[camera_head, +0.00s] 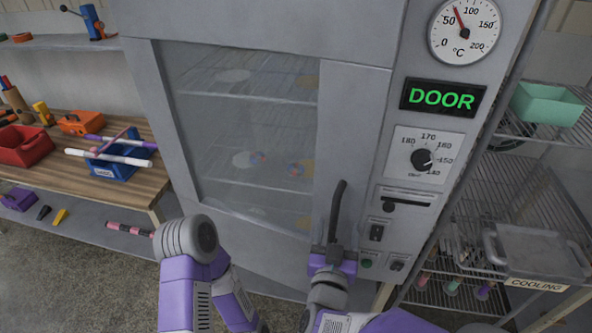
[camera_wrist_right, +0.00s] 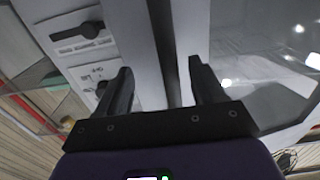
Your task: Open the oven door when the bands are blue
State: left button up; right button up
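The grey oven's glass door (camera_head: 240,130) is closed. Through the glass, pale and multicoloured round items (camera_head: 258,158) lie on wire shelves; I cannot make out bands or their colour clearly. The display (camera_head: 438,97) reads DOOR in green. A dark upright handle (camera_head: 338,205) is at the door's right edge. My right gripper (camera_head: 332,250) is at the handle's lower end. In the right wrist view its two fingers (camera_wrist_right: 162,90) stand apart, with a dark upright bar (camera_wrist_right: 168,50) between or beyond them; contact cannot be told. My left gripper is out of view.
The dial gauge (camera_head: 464,28) points between 50 and 100 °C. A knob (camera_head: 421,160) and switches are below the display. A wooden bench (camera_head: 145,185) with pens and a red bin (camera_head: 24,146) is left. A wire rack (camera_head: 500,180) labelled COOLING is right.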

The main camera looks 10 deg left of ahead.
jog(key=o, duration=0.3)
jog(key=shift+s+d+b, duration=0.3)
jog(key=shift+s+b, duration=1.05)
jog(key=shift+s, duration=0.15)
jog(key=shift+s+d+b, duration=0.25)
jog(key=shift+s+b, duration=1.1)
jog(key=shift+s, duration=0.15)
jog(key=shift+s+d+b, duration=0.3)
jog(key=shift+s+b, duration=1.05)
jog(key=shift+s, duration=0.15)
